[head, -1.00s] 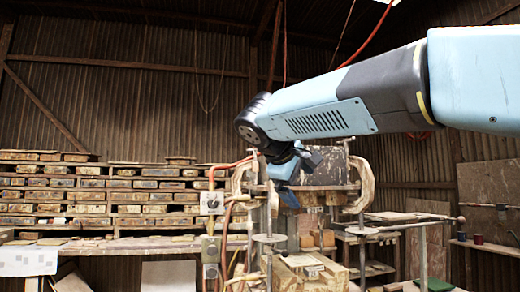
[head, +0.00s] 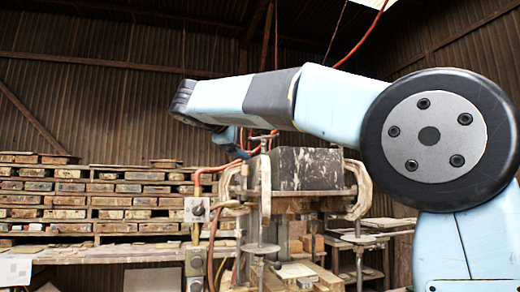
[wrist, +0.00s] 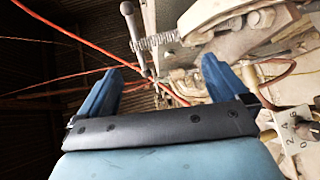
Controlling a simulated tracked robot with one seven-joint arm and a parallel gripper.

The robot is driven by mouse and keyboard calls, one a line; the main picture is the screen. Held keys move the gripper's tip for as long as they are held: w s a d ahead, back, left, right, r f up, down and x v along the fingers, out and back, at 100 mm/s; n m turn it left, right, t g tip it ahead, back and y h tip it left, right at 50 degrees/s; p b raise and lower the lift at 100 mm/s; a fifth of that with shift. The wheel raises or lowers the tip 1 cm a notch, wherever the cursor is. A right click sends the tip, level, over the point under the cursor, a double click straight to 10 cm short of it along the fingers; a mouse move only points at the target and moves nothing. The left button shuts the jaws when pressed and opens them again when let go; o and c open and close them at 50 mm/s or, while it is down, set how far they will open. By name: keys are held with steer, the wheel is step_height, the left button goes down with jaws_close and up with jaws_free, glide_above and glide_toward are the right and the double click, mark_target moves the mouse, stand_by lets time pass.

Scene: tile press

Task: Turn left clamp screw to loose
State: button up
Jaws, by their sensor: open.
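The left clamp (head: 265,190) is a pale, worn C-shaped clamp on the left of the press. Its threaded screw (wrist: 158,41) stands out of the clamp's end in the wrist view, with a thin metal cross bar (wrist: 136,40) with rounded ends. In the head view the screw top (head: 262,141) rises above the clamp. My gripper (wrist: 158,85) is open and empty, its two blue fingers spread. The lower end of the bar appears between the fingers in that picture; I see no contact. In the head view my gripper (head: 236,146) is partly hidden by my wrist.
The right clamp (head: 360,190) grips the other side of the dark press block (head: 305,168). A dial box (head: 197,209) and red hoses (head: 213,240) are left of the press. Stacked pallets (head: 90,200) fill the back left. Red cables also cross the wrist view.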

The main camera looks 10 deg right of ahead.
mark_target(264, 148)
steer(key=x, duration=0.8)
steer(key=shift+w+d, duration=0.1)
steer(key=shift+f, duration=0.1)
steer(key=c, duration=0.9)
